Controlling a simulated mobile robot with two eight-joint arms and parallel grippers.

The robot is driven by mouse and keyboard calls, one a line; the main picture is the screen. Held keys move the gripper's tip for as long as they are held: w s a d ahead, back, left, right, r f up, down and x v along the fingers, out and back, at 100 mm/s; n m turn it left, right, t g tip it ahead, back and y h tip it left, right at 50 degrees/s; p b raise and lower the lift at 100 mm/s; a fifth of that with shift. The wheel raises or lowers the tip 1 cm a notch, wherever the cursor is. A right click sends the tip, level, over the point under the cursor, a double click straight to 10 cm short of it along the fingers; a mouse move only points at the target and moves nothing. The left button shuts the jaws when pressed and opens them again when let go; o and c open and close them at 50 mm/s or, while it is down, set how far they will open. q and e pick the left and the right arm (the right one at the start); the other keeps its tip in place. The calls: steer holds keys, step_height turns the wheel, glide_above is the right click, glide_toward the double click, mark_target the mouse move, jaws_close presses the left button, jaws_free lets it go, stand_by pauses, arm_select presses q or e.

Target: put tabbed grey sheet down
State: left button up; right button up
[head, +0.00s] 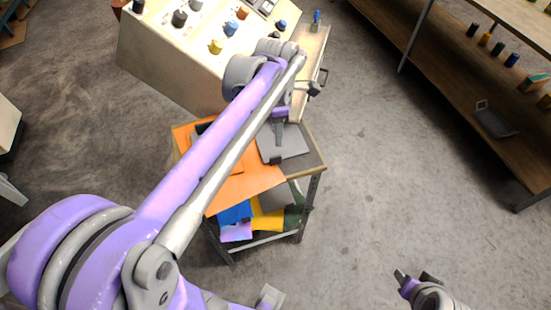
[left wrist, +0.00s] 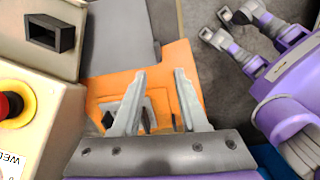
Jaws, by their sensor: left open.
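A flat grey sheet (head: 292,142) lies on the small table at its right side in the head view. In the left wrist view a grey sheet (left wrist: 118,38) shows at the upper left, beside the orange sheet, with a narrower part along its lower right. My left gripper (head: 278,155) is over the table at the grey sheet's left edge. In the left wrist view its two fingers (left wrist: 160,76) stand apart with nothing gripped between them. A smaller grey piece with dark openings (left wrist: 145,108) shows beyond the fingers, partly hidden. My right gripper (head: 416,278) is open and empty, low at the right.
An orange sheet (head: 250,182) covers much of the tabletop (head: 312,167). Blue (head: 236,213) and yellow (head: 268,219) sheets lie on the shelf below. A control console (head: 165,55) with coloured knobs stands behind. The floor to the right is clear up to a wooden shelf unit (head: 450,90).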

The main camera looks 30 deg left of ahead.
arm_select(q)
steer(key=s+d+f+m+t, duration=0.1)
steer(key=s+d+f+m, duration=0.1)
steer(key=m, duration=0.7)
steer(key=s+d+f+m+t, duration=0.2)
steer(key=s+d+f+m, duration=0.1)
steer(key=s+m, duration=0.4)
steer(key=s+d+f+m+t, duration=0.2)
steer(key=s+d+f+m, duration=0.1)
steer(key=m, duration=0.7)
steer(key=shift+s+f+m, duration=0.4)
steer(key=shift+s+f, duration=0.25)
steer(key=shift+s, duration=0.45)
steer(key=shift+w+r+p, duration=0.15)
steer(key=shift+r+p, duration=0.15)
steer(key=shift+r, duration=0.05)
